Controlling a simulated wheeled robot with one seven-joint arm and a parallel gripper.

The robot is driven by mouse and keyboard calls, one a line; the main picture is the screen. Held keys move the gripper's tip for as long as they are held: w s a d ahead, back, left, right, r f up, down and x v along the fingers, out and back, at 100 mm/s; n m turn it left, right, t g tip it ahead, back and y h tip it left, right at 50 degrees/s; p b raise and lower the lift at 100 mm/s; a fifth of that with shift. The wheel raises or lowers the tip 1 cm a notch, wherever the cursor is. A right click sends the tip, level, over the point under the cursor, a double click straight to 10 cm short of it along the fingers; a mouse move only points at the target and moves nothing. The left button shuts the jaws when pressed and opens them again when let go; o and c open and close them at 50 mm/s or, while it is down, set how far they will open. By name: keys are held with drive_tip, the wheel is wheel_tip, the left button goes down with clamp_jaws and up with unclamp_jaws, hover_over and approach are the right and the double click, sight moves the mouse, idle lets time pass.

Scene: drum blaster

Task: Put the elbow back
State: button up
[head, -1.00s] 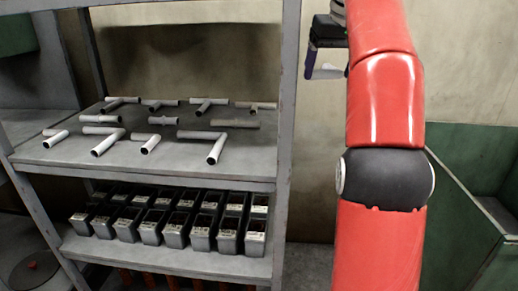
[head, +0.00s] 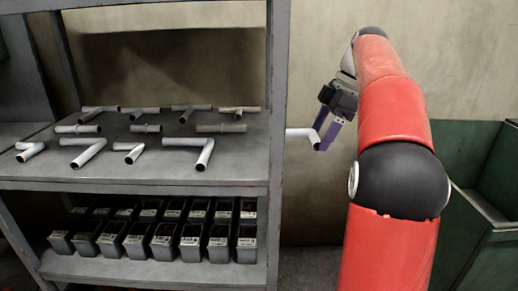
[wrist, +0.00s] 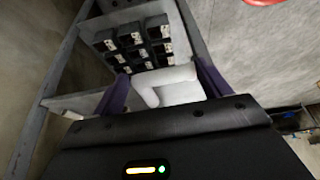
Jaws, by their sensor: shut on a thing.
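My gripper (head: 326,130) has purple fingers and is shut on a white pipe elbow (head: 302,134). It holds the elbow in the air just right of the shelf's front right post in the head view.
The shelf's right post (head: 277,110) stands close to the held elbow. Several dark bins (head: 164,240) fill the lower board. A green container (head: 485,175) stands at the right. The wall is behind.

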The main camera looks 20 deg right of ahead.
hover_over(259, 157)
drive_tip(key=d, duration=0.2)
drive_tip(key=shift+s+a, duration=0.2)
drive_tip(key=shift+a, duration=0.05)
drive_tip(key=shift+a+f, duration=0.1)
drive_tip(key=shift+f, duration=0.1)
drive_tip(key=shift+f+b, duration=0.4)
drive_tip(key=shift+f, duration=1.15)
drive_tip(key=shift+f, duration=0.1)
drive_tip(key=o, duration=1.1)
drive_tip(key=shift+p+v, duration=1.05)
drive_tip(key=shift+v, duration=5.05)
